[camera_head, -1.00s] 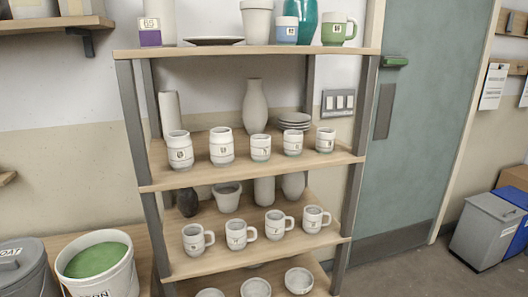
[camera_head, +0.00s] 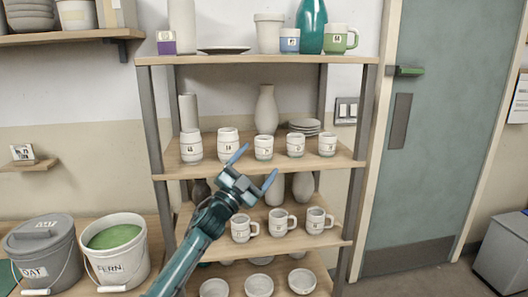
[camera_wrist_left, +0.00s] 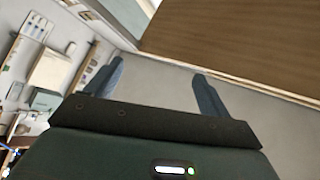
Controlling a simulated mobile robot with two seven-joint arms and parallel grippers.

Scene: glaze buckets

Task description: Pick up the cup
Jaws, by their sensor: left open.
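Several white cups stand on the open rack. The upper middle shelf (camera_head: 342,161) holds a row of handleless ones, such as the leftmost cup (camera_head: 191,147) and the rightmost cup (camera_head: 327,144). The shelf below holds white mugs with handles, such as a mug (camera_head: 241,229) and another mug (camera_head: 317,220). A green-and-white mug (camera_head: 337,40) and a blue-and-white cup (camera_head: 289,41) stand on top. My left gripper (camera_head: 254,168) is open and empty in front of the rack, its arm covering part of the mug shelf. The left wrist view shows its spread fingers (camera_wrist_left: 157,86) with nothing between them.
White bowls (camera_head: 259,285) sit on the bottom shelf. A lidded grey bucket (camera_head: 40,255) and an open bucket (camera_head: 117,262) of green glaze stand at left. Vases (camera_head: 266,109) and stacked plates (camera_head: 304,125) stand behind the cups. A teal door (camera_head: 425,150) is at right.

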